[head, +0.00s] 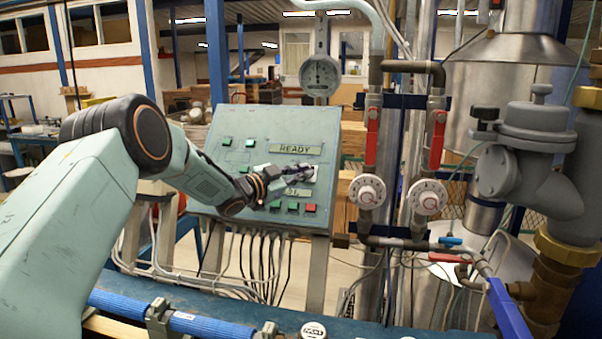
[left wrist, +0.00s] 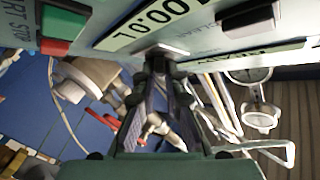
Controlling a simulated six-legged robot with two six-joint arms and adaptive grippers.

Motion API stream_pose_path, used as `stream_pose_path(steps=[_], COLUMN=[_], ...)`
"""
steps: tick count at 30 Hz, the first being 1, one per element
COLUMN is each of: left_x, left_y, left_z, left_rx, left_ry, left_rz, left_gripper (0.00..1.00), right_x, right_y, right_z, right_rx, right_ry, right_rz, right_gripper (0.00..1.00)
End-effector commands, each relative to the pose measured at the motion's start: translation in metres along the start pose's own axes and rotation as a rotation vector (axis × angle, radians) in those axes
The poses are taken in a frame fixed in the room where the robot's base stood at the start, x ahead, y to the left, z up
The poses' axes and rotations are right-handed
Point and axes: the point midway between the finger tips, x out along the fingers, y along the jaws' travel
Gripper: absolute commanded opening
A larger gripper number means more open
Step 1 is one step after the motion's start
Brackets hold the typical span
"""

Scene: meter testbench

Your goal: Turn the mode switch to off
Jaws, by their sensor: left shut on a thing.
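The grey-green control panel (head: 235,150) stands slanted at the middle of the head view. My left gripper (head: 306,172) reaches in from the left to the panel's right part, just below the READY display (head: 295,149). In the left wrist view, my left gripper (left wrist: 160,62) has its fingertips together at a small light-grey piece (left wrist: 163,49) on the panel face. It is shut on this piece, which seems to be the mode switch handle. The fingers hide most of it, and I cannot read its position. My right gripper is not in view.
A numeric display (left wrist: 150,22), a dark block (left wrist: 250,14) and a red button (left wrist: 55,46) are close to the left gripper. Pipes with red-handled valves (head: 371,140) and a round gauge (head: 319,74) stand right of and behind the panel. Cables hang below it.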

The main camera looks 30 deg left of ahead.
Motion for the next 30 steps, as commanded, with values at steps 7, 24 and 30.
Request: stream_pose_path(steps=[7,24,30], left_x=[0.001,0.003,0.004], left_y=[0.002,0.01,0.011], left_z=[0.0,-0.002,-0.004], left_rx=[-0.017,-0.259,-0.351], left_ry=[0.003,0.01,0.009], left_rz=[-0.021,-0.332,-0.449], left_gripper=[0.0,0.0,0.0], right_x=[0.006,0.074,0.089], right_y=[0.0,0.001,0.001], right_z=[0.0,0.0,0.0], right_rx=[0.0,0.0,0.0], right_ry=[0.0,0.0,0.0], right_rz=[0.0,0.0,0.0], right_gripper=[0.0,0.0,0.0])
